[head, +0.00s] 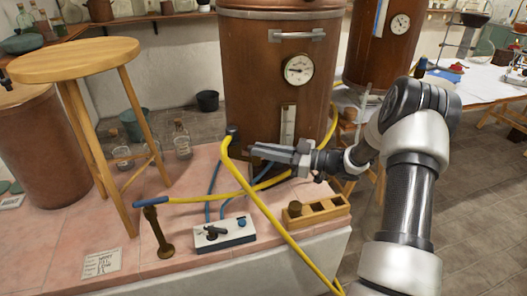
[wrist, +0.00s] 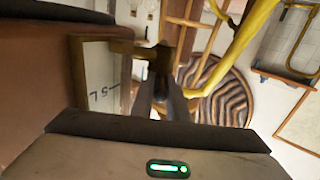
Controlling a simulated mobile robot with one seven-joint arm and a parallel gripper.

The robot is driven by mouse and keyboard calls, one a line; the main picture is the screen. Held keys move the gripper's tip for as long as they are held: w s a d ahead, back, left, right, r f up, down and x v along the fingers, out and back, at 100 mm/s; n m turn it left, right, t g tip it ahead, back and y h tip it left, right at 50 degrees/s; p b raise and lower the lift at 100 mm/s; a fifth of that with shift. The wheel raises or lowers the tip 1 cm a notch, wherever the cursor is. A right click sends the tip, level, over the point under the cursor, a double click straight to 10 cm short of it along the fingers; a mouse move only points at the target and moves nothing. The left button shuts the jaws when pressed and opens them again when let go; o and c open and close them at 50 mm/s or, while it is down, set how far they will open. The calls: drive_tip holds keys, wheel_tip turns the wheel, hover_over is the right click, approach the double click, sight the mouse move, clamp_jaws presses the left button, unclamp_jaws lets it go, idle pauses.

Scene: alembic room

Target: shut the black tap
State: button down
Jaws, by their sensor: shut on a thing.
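My gripper (head: 254,150) reaches left across the lower front of the big copper tank (head: 244,70). In the wrist view, its two dark fingers (wrist: 161,88) are close together on a small dark piece, apparently the black tap (wrist: 160,68), beside a brass pipe (wrist: 128,48). The fingers hide most of it, so I cannot tell how far its handle is turned.
A yellow hose (head: 262,207) runs just left of and below my gripper. A white and blue box (head: 224,236) with small knobs and a wooden tray (head: 316,212) lie on the pink tiled top. A wooden stool (head: 75,60) stands at left.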

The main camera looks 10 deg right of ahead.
idle(0.4)
drive_tip(key=c, duration=1.7)
unclamp_jaws()
drive_tip(key=shift+r, duration=0.1)
